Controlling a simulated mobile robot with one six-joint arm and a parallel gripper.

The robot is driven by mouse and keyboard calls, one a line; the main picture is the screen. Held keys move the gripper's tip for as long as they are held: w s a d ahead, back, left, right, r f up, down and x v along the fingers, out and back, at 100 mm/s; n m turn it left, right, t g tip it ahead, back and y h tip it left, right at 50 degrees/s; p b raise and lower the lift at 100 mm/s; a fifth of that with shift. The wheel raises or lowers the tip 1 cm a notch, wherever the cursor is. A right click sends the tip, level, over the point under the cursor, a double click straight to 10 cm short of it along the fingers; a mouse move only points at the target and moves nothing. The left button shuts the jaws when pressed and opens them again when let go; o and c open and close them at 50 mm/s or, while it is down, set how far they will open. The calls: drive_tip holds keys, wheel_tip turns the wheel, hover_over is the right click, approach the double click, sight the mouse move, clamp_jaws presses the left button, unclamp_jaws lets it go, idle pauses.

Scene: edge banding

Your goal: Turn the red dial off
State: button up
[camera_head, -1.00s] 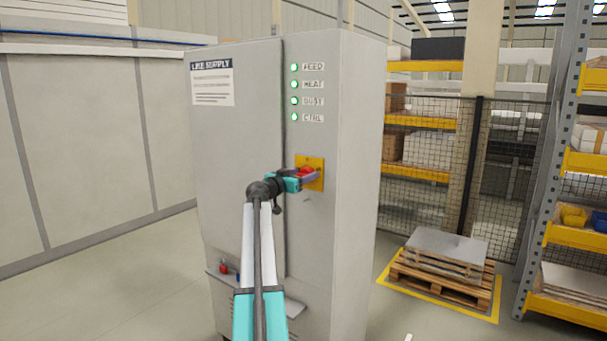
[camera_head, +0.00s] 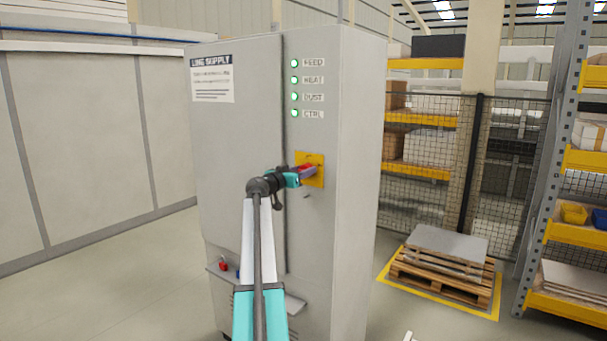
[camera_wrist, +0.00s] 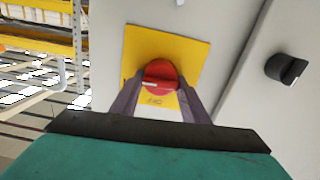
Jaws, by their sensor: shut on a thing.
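The red dial (camera_wrist: 160,74) sits on a yellow plate (camera_wrist: 185,47) on the front of the grey cabinet (camera_head: 240,140). My gripper (camera_wrist: 160,90) is shut on the dial, with one dark finger on each side of it. A pale line crosses the dial's face, and a marking on the plate below it is too small to read surely. In the head view, the fingers reach the plate (camera_head: 316,158) from the left and partly cover the dial. Several green lights (camera_head: 294,80) labelled FEED, HEAT, DUST and CTRL are lit above it.
A black knob (camera_wrist: 287,69) sits on the neighbouring panel. A pallet (camera_head: 440,279) and racks (camera_head: 560,170) stand at the right. Floor at the left is clear.

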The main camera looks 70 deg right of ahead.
drive_tip(key=n+b, duration=0.1)
drive_tip(key=b, duration=0.1)
drive_tip(key=n+b, duration=0.1)
drive_tip(key=n, duration=0.1)
drive_tip(key=shift+w+f+n+b, duration=0.1)
drive_tip(key=shift+f+n+b, duration=0.1)
drive_tip(key=shift+n+b, duration=0.15)
drive_tip(key=n+b, duration=0.2)
drive_tip(key=n, duration=0.2)
drive_tip(key=shift+n, duration=0.25)
drive_tip(key=n, duration=0.5)
drive_tip(key=shift+w+b, duration=0.1)
drive_tip(key=shift+b, duration=0.2)
drive_tip(key=shift+f+n+p, duration=0.1)
drive_tip(key=shift+n+p, duration=0.3)
drive_tip(key=shift+n, duration=1.7)
drive_tip(key=o, duration=1.1)
drive_tip(key=shift+c, duration=0.2)
drive_tip(key=b+v, duration=0.3)
drive_tip(key=v, duration=1)
drive_tip(key=shift+a, duration=0.35)
